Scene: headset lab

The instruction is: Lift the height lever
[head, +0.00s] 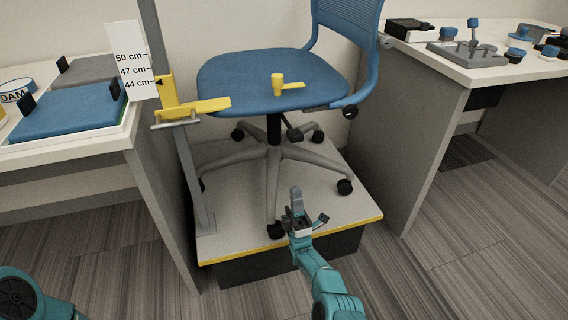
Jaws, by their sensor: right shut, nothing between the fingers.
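A blue office chair (262,82) stands on a low grey platform. Under the right side of its seat, a grey rod ends in a round black knob (350,112), which looks like the height lever. A smaller black part (294,134) sits beside the chair's column; I cannot tell its role. My right gripper (297,197) is shut and empty, in front of the chair base, below the knob and to its left, apart from it. Only a teal part of my left arm shows at the bottom left; its gripper is out of view.
The platform (235,242) has a yellow front edge. A post carries a yellow pointer (190,106) beside a scale card (131,62), near 44 cm. A small yellow piece (279,84) is on the seat. Tables (425,60) flank the chair on both sides.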

